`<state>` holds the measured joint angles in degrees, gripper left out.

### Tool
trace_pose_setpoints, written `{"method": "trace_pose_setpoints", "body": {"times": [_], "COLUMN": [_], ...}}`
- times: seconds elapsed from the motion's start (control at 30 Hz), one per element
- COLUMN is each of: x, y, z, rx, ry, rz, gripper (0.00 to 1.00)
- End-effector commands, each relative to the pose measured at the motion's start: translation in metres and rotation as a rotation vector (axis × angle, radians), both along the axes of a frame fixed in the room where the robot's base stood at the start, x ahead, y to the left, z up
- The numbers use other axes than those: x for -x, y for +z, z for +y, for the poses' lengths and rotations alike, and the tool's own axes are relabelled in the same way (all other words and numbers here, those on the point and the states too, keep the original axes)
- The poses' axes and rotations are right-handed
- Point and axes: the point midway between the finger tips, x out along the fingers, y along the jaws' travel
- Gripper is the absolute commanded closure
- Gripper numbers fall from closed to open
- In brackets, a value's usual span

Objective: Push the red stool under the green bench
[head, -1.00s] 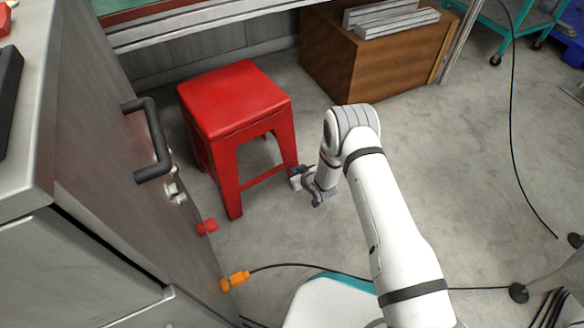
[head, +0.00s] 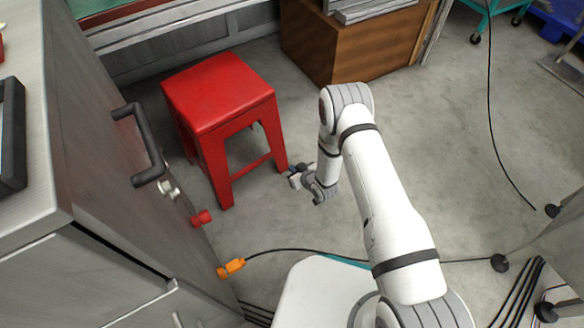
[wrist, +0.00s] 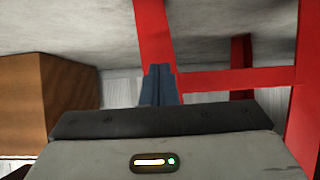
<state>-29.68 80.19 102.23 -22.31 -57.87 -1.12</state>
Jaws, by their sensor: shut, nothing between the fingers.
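The red stool (head: 218,92) stands upright on the floor beside the grey cabinet. My gripper (head: 291,172) is low, just right of the stool's nearer right leg. In the wrist view my gripper (wrist: 159,72) has its dark fingers together and empty, in front of a red leg (wrist: 153,30) and crossbar of the stool. I cannot tell whether they touch.
The grey cabinet (head: 95,130) with a black handle (head: 145,145) borders the stool on the left. A brown wooden box (head: 360,50) stands behind and right. An orange connector (head: 231,267) and a black cable lie in front. The floor to the right is mostly clear.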

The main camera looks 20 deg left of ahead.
Motion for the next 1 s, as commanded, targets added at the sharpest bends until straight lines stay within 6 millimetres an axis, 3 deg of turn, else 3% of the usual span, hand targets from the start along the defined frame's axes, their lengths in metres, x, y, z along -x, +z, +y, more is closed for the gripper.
{"method": "trace_pose_setpoints", "body": {"times": [0.23,0.33,0.47,0.6,0.73,0.9,1.0], "x": [0.002,0.018,0.063,0.125,0.173,0.205,0.206], "y": [0.0,0.001,0.002,0.005,0.008,0.009,0.003], "z": [0.003,0.021,0.065,0.112,0.14,0.155,0.161], "rx": [-0.001,-0.008,-0.026,-0.047,-0.062,-0.071,-0.074], "ry": [0.003,0.02,0.058,0.1,0.127,0.142,0.142], "rz": [0.002,0.011,0.041,0.077,0.103,0.121,0.123], "gripper": [1.0,1.0,1.0,1.0,1.0,1.0,1.0]}}
